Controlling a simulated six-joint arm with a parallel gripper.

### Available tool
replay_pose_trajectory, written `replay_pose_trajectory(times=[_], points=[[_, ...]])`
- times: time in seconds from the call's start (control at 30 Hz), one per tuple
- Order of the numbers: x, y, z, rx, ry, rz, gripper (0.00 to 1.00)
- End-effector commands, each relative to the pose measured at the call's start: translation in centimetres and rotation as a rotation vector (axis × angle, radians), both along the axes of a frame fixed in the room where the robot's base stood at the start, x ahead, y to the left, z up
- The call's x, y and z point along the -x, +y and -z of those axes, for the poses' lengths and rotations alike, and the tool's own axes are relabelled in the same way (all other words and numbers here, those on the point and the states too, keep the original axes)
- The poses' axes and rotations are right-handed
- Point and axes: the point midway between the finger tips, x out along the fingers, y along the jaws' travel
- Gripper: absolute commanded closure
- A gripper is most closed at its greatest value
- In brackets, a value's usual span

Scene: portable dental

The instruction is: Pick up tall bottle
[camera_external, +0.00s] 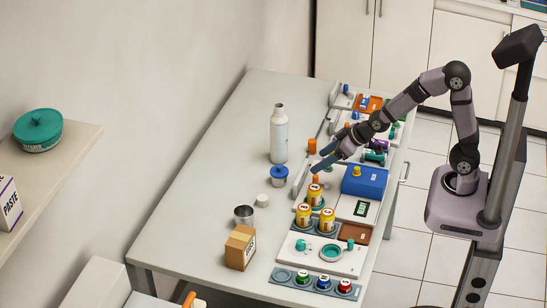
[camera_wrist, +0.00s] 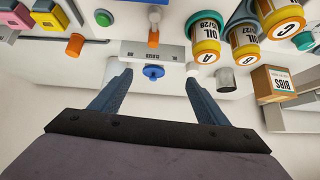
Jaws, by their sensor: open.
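The tall bottle (camera_external: 279,138) is white with a grey cap and stands upright on the table, left of my gripper in the external view. My gripper (camera_external: 321,158) is open and empty, apart from the bottle, over the table's middle. In the wrist view its two blue fingers (camera_wrist: 156,78) are spread wide with nothing held between them.
A blue-lidded jar (camera_external: 279,176) stands just in front of the bottle. A white cap (camera_external: 262,200), metal cup (camera_external: 243,215) and cardboard box (camera_external: 240,248) are nearer. Yellow oil jars (camera_external: 327,220) and a blue box (camera_external: 364,182) crowd the right. The table's left side is clear.

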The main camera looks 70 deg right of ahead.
Motion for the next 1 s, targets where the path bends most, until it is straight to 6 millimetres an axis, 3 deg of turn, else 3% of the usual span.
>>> replay_pose_trajectory(times=[0.03, 0.13, 0.33, 0.5, 0.7, 0.87, 1.0], points=[[-2.2, -0.9, 0.7, 0.008, -0.079, 0.032, 0.31], [-6.3, -2.9, -0.4, 0.038, -0.256, 0.1, 0.31], [-11.1, -7.1, -3.2, 0.114, -0.558, 0.229, 0.31], [-12.4, -9.5, -5.1, 0.172, -0.723, 0.305, 0.31], [-12.6, -10.6, -6.3, 0.202, -0.8, 0.341, 0.31], [-12.6, -10.7, -6.2, 0.205, -0.804, 0.344, 0.31], [-12.6, -10.7, -5.1, 0.205, -0.8, 0.343, 0.31]])
